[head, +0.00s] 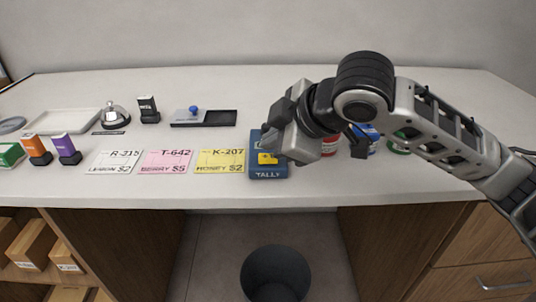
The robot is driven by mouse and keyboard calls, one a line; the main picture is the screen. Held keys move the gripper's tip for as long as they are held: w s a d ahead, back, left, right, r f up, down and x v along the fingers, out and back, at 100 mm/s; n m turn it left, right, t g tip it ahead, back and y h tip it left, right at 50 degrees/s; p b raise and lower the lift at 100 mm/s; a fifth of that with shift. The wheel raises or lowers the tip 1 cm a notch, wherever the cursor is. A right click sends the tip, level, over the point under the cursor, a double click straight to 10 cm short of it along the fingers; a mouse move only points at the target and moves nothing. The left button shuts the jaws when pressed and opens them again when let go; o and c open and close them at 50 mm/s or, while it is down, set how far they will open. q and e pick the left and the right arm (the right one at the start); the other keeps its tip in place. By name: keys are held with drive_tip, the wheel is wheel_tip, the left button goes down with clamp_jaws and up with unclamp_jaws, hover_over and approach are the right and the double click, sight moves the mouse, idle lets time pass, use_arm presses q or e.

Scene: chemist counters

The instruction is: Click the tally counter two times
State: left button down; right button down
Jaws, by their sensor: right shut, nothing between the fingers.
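The tally counter (268,172) is a blue box with a yellow part on top and the word TALLY on its front. It sits near the front edge of the counter, right of the yellow card. My right gripper (283,155) comes in from the right and is over the tally counter. It is shut and empty, and it hides the rear part of the counter box. I cannot tell whether its fingertips touch the yellow part. My left gripper is not in view.
White, pink and yellow price cards (221,161) lie left of the tally counter. A bell (115,115), a stamp pad (204,118), a white tray (60,123) and several stamps stand further left. Red, blue and green items are partly hidden behind my right arm. A bin (275,275) stands below.

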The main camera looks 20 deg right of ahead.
drive_tip(key=shift+f, duration=0.1)
idle(0.7)
drive_tip(key=shift+f, duration=0.3)
drive_tip(key=shift+f, duration=0.45)
idle(0.8)
drive_tip(key=shift+r+p, duration=0.1)
drive_tip(key=shift+p, duration=0.2)
drive_tip(key=shift+r+p, duration=0.75)
drive_tip(key=shift+p, duration=0.35)
